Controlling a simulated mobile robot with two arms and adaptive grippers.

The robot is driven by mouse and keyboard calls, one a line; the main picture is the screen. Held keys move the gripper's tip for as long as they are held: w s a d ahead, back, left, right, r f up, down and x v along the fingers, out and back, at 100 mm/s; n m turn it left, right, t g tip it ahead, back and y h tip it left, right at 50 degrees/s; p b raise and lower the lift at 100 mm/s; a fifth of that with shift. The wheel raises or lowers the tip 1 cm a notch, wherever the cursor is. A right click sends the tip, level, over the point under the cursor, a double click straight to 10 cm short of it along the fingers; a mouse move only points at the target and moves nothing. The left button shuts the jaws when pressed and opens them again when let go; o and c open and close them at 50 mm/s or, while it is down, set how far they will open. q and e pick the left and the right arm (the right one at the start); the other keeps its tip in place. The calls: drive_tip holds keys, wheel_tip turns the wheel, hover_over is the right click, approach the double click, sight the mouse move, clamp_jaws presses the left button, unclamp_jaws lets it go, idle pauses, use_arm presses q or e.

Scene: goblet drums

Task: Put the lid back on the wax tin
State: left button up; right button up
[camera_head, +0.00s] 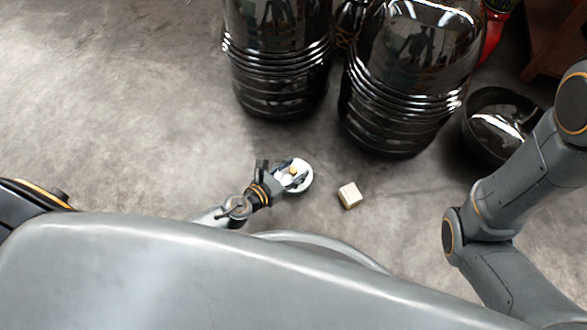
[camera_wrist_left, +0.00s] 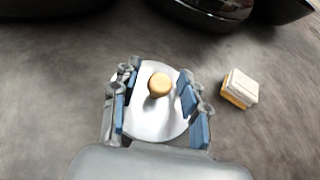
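A round, pale metal lid (camera_head: 304,180) with a small wooden knob (camera_head: 292,171) is near the middle of the head view. In the left wrist view the lid (camera_wrist_left: 150,124) lies below the fingers, with its tan knob (camera_wrist_left: 159,85) standing up. My left gripper (camera_head: 288,176) is over the lid. In the left wrist view its fingers (camera_wrist_left: 158,88) are spread on either side of the knob, with a gap on both sides. I cannot tell whether a tin is under the lid; no separate tin is identifiable. My right gripper is not in view.
A small cream block (camera_head: 349,195) with a yellowish lower part (camera_wrist_left: 237,97) lies right of the lid. Large glossy black drums (camera_head: 277,60) (camera_head: 408,75) stand behind, with a dark round bowl-like object (camera_head: 500,122) at right. Grey floor (camera_head: 110,110) is clear at left.

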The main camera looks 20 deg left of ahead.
use_arm(q)
drive_tip(key=shift+r+p, duration=0.4)
drive_tip(key=v, duration=1.2)
